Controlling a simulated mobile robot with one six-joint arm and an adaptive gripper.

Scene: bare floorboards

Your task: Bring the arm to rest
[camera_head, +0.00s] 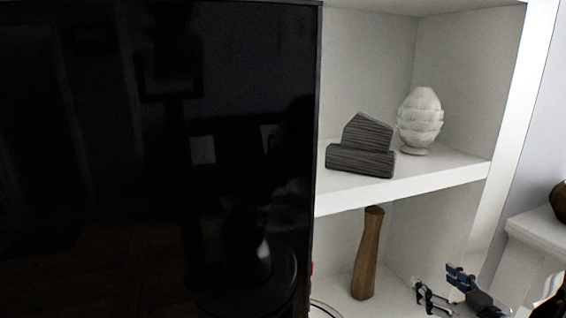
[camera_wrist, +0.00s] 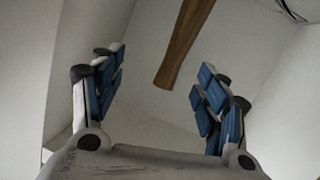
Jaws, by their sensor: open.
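My gripper (camera_head: 440,286) is at the lower right of the head view, low in front of the shelf unit. In the wrist view my gripper (camera_wrist: 157,88) has its two blue-padded fingers wide apart, with nothing between the pads. A brown wooden vase (camera_head: 368,254) stands upright on the lower shelf, left of my gripper and apart from it in the head view. The vase also shows in the wrist view (camera_wrist: 184,45), at the top beyond the fingers. Part of my arm is cut off by the lower edge of the head view.
A large black screen (camera_head: 150,160) fills the left. On the white upper shelf (camera_head: 440,176) stand a grey striped block ornament (camera_head: 362,146) and a white layered egg-shaped ornament (camera_head: 419,121). A white ledge (camera_head: 540,232) with a dark round object (camera_head: 559,201) is at the right.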

